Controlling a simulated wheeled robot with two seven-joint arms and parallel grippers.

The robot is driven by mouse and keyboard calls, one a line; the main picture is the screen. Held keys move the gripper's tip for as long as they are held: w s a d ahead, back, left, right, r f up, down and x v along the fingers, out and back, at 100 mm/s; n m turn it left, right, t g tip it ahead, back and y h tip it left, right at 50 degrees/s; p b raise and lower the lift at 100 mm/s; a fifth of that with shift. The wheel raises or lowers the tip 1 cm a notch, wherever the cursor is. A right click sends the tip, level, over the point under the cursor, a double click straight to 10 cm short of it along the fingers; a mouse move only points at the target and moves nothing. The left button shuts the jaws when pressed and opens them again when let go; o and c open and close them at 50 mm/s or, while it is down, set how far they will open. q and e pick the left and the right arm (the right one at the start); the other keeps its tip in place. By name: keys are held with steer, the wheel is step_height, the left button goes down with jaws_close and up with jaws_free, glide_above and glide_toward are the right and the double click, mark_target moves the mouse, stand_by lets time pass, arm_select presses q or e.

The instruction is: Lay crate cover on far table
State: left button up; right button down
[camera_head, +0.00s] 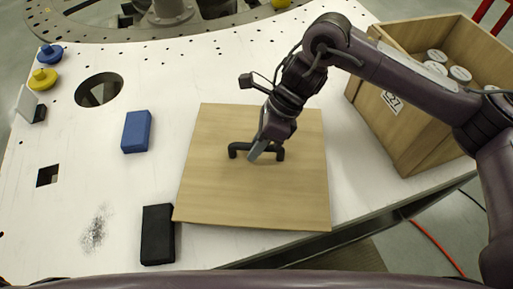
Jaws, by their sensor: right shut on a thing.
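The crate cover (215,185) is a square light-wood board with a black bar handle (236,149) at its middle. It lies over the right part of the white table, its near right corner reaching past the table edge; I cannot tell whether it touches the surface. My right gripper (262,150) comes down from the upper right and is shut on the handle, hiding part of it. The open wooden crate (422,130) stands at the right, partly behind my right arm, with several white-topped round items inside. My left gripper is not in view.
The white table (75,190) has a round hole (98,89) and a small square hole at the left. A blue block (136,131) and a black block (158,234) lie left of the cover. Yellow and blue knobs stand at the far left edge.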

steer(key=shift+f, duration=1.1)
steer(key=shift+f, duration=0.1)
steer(key=shift+f, duration=0.1)
steer(key=c, duration=1.3)
jaws_free()
steer(key=shift+c, duration=0.2)
